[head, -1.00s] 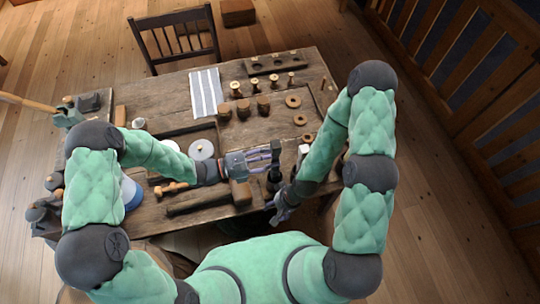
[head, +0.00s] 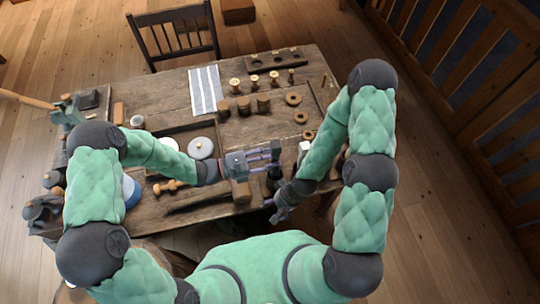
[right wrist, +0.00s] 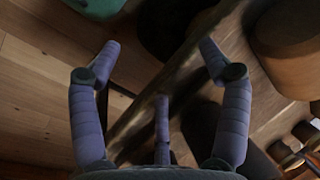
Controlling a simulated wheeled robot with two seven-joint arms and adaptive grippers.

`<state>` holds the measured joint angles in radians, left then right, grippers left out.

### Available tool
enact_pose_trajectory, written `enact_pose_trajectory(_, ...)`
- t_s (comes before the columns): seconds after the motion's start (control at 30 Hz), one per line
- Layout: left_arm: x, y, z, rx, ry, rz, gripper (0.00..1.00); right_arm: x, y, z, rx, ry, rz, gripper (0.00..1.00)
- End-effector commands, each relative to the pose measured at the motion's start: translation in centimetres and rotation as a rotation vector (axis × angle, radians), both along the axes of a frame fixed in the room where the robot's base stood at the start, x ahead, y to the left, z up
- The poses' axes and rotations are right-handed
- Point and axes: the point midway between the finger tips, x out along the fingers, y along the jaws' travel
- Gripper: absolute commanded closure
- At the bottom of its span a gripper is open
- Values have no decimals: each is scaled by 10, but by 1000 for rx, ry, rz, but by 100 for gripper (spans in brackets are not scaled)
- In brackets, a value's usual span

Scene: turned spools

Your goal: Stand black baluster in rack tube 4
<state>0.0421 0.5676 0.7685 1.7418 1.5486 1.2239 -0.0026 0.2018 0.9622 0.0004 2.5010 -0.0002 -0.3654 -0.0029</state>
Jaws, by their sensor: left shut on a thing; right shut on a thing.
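My left gripper (head: 268,160) is over the front of the table, its fingers pointing right. It is shut on a dark upright piece (head: 276,148), which looks like the black baluster; the fingers partly cover it. My right gripper (head: 279,214) is lower, at the table's front edge. In the right wrist view its fingers (right wrist: 160,65) stand apart; what they hold cannot be made out. I cannot tell which thing is rack tube 4. A dark-topped brown cylinder (right wrist: 288,60) shows at upper right of the right wrist view.
The wooden table (head: 160,95) holds several gold-coloured spools (head: 255,82), brown cylinders (head: 244,107), rings (head: 293,99) and a striped cloth (head: 206,92). A long dark wooden piece (head: 198,203) lies near the front edge. A holed block (head: 276,61) is at the back.

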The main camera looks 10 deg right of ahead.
Motion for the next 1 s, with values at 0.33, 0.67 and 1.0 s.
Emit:
enact_pose_trajectory(0.33, 0, 0, -14, 0, 0, 0, 97, -10, 2, -11, 4, 25, 5, 35)
enact_pose_trajectory(0.67, 0, 0, -24, 0, 0, 0, 97, -5, 1, -18, 3, 13, 2, 35)
enact_pose_trajectory(1.0, 0, 0, -25, 0, 0, 0, 48, -3, 1, -18, 1, 7, 1, 35)
